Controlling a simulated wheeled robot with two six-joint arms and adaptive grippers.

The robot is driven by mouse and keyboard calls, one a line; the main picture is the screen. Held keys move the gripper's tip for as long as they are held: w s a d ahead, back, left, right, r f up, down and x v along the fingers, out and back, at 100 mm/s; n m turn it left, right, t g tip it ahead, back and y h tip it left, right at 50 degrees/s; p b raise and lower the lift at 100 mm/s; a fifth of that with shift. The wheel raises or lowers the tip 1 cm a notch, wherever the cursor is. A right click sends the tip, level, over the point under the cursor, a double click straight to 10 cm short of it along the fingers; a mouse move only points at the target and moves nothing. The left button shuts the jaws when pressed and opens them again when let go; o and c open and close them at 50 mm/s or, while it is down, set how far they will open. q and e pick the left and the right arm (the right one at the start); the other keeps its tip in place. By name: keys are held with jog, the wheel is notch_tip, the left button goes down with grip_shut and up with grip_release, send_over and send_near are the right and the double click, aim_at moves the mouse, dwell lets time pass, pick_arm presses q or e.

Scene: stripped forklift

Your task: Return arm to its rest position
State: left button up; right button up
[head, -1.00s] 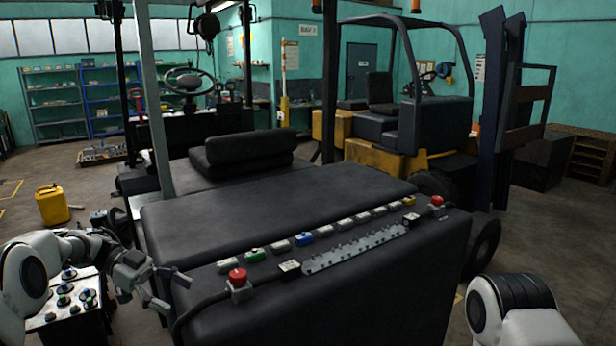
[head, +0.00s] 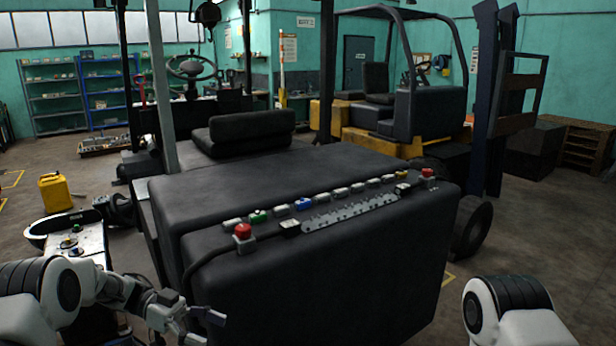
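My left arm comes in at the lower left of the head view, and its gripper (head: 215,330) is low beside the near left corner of the dark forklift body (head: 330,270). The fingers are spread apart with nothing visible between them. Whether the gripper touches the body's side cannot be told. My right arm shows only as a white and black link at the lower right; its gripper is outside the picture.
On top of the body are a red button (head: 243,232), a perforated metal strip (head: 350,212), several coloured blocks and a second red button (head: 428,173). A tray-like stand (head: 85,240) with knobs is behind my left arm. A yellow canister (head: 55,193) stands on the floor.

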pick_arm(q)
jog(key=s+d+f+n+t+y+b, duration=0.1)
jog(key=s+d+f+n+t+b, duration=0.15)
jog(key=f+n+t, duration=0.4)
jog(key=s+d+f+n+t+y+b, duration=0.1)
jog(key=s+d+f+n+b, duration=0.2)
jog(key=f, duration=0.6)
jog(key=s+d+f+n+t+y+b, duration=0.1)
jog(key=s+d+f+n+t, duration=0.1)
jog(key=d+f+n+t, duration=0.35)
jog(key=s+a+f+n+g+y, duration=0.35)
jog(key=s+a+f+y, duration=0.35)
jog(key=s+f, duration=0.4)
jog(key=s+a+g+y, duration=0.2)
jog(key=s+a, duration=0.2)
jog(key=s, duration=0.4)
jog(key=s+a+f+g+y, duration=0.1)
jog(key=s+a+g+y, duration=0.2)
jog(key=s, duration=0.6)
jog(key=shift+a, duration=0.85)
pick_arm(e)
notch_tip(320, 180, down, 7)
jog(key=s, duration=0.1)
jog(key=shift+f, duration=0.2)
pick_arm(q)
jog(key=shift+f+n+g, duration=0.1)
jog(key=shift+n+g, duration=0.15)
